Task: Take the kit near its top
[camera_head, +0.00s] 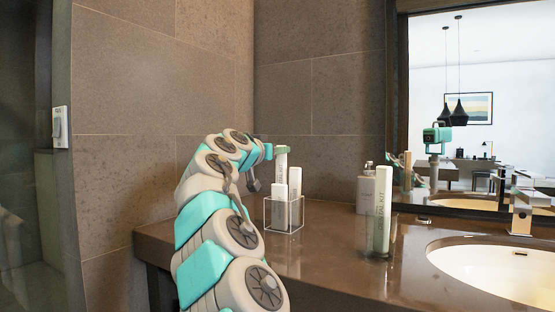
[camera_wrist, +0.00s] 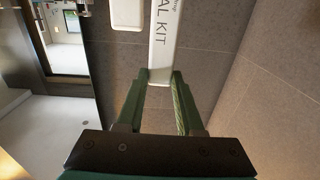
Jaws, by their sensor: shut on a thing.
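My gripper (camera_head: 270,152) is shut on a white kit (camera_head: 281,166) close to its top, above the clear holder (camera_head: 299,216). The kit looks upright, and its lower end is hidden behind other white packs, so I cannot tell whether it stands in the holder or hangs clear. In the wrist view, both green fingertips (camera_wrist: 163,78) close on the end of the white kit (camera_wrist: 162,42), which has "AL KIT" printed on it.
Other white packs (camera_head: 295,183) stand in the holder. To the right, a pale kit (camera_head: 382,225) stands upright in a glass near a soap dispenser (camera_head: 366,193). The basin (camera_head: 490,268) and tap (camera_head: 522,212) lie farther right. A tiled wall (camera_head: 320,90) and mirror (camera_head: 470,100) are behind.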

